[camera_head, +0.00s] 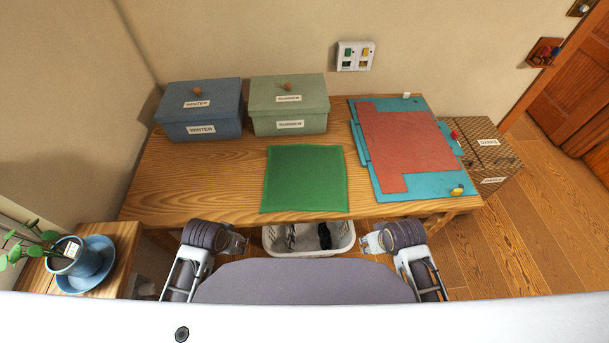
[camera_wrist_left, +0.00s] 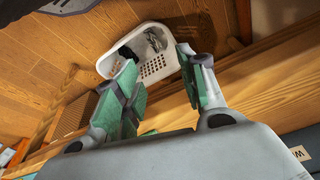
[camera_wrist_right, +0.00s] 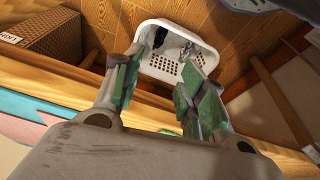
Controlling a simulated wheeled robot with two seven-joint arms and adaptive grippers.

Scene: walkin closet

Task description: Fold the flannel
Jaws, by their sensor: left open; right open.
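The flannel (camera_head: 305,180) is a flat green square cloth near the front middle of the wooden table. It lies spread out with no fold visible. My left gripper (camera_head: 240,243) is open and empty in front of the table's front edge, left of the flannel; its parted fingers also show in the left wrist view (camera_wrist_left: 160,85). My right gripper (camera_head: 368,243) is open and empty in front of the edge, right of the flannel; its parted fingers also show in the right wrist view (camera_wrist_right: 158,90). Neither gripper touches the flannel.
A blue box (camera_head: 200,112) and a green box (camera_head: 289,106) stand at the table's back left. A teal board with a red piece (camera_head: 408,145) lies at the right. A white basket (camera_head: 309,250) sits below the front edge. A potted plant (camera_head: 75,258) stands at the far left.

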